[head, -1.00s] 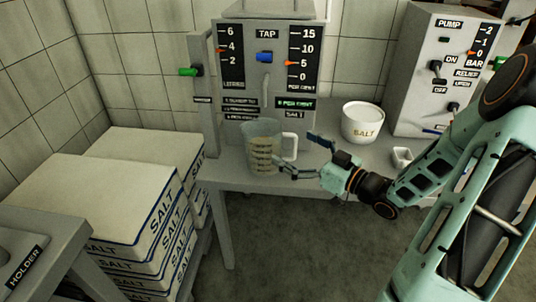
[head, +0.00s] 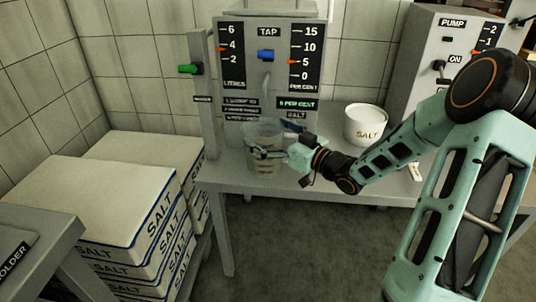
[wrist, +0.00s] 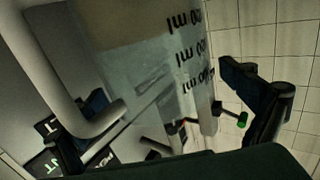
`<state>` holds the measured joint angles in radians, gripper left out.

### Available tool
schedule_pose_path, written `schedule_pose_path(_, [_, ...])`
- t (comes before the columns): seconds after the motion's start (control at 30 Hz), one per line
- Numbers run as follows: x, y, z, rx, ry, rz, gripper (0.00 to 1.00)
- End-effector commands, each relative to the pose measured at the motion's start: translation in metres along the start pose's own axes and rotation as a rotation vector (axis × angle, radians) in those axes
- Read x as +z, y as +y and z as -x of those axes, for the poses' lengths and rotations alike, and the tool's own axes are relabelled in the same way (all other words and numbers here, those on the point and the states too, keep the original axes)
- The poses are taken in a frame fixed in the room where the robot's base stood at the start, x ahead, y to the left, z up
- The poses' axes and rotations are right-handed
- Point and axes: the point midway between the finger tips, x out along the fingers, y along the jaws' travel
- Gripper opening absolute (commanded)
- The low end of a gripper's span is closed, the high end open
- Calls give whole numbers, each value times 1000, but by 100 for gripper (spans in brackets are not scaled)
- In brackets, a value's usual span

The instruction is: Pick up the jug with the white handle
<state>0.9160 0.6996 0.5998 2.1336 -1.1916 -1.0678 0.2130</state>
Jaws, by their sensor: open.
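The clear jug (head: 263,160) stands upright on the bench under the tap machine, with printed ml marks. My gripper (head: 272,138) is open at its right side, with one finger across the jug's front and the other towards its back right. In the wrist view the jug's wall (wrist: 150,60) fills the middle, and the white handle (wrist: 50,65) curves down at the left. My open fingers (wrist: 165,100) show on either side there, one near the handle and one right of the jug. In the head view my gripper hides the handle. I cannot tell whether the fingers touch the jug.
The tap machine (head: 240,75) rises right behind the jug. A white salt tub (head: 365,125) stands to the right on the bench (head: 215,172), with the pump unit (head: 430,50) beyond. Stacked salt boxes (head: 110,195) fill the lower left, beside a grey stand (head: 35,225).

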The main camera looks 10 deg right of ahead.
Motion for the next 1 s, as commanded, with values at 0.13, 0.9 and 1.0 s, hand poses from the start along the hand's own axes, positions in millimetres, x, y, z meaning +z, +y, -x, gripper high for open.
schedule_pose_path(0.13, [0, 0, 0, 0, 0, -1, 98])
schedule_pose_path(0.9, [-1, -1, 0, -2, 3, -3, 19])
schedule_pose_path(1.0, [-1, -1, 0, -2, 2, -3, 19])
